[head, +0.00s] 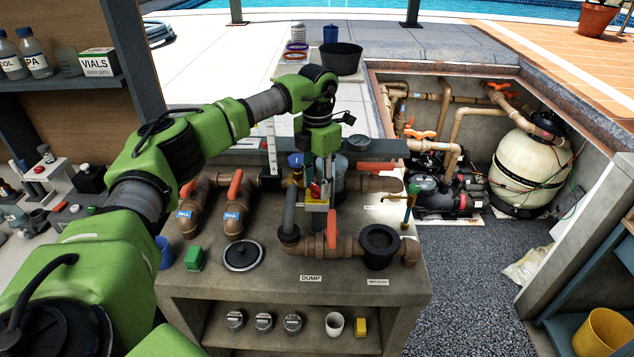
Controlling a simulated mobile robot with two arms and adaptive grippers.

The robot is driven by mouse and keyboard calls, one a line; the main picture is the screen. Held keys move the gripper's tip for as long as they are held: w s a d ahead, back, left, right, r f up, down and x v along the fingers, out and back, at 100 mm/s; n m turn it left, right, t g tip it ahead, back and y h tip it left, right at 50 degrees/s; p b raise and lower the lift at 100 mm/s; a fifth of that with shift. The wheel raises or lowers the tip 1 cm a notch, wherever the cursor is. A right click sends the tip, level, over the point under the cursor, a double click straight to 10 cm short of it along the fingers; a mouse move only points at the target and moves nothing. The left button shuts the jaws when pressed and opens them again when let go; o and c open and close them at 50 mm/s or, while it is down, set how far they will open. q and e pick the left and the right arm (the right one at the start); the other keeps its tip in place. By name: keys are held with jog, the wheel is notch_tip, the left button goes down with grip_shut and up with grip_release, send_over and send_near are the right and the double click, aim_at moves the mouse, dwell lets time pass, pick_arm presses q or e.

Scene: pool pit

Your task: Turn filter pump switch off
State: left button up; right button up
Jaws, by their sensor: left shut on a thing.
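My left gripper (320,182) reaches in from the left and points down over the workbench, among the pipes. It is shut on a small red part (315,191) that sits on a small yellow and white box (317,204). This looks like the switch, but no label on it can be read. The fingers hide much of the box, and the switch's position cannot be told. The pump (447,196) stands in the pit at the right, beside the cream filter tank (527,165). My right gripper is not in view.
Brown pipes with orange handles (331,229) stand close around the gripper. A black strainer cup (379,246) and a round lid (243,255) are nearer.

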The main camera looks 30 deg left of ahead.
aim_at(317, 186)
pick_arm(q)
jog(key=n, duration=0.4)
jog(key=shift+n, duration=0.3)
jog(key=n, duration=0.4)
jog(key=shift+n, duration=0.4)
jog(key=o, duration=1.1)
notch_tip(317, 186, up, 12)
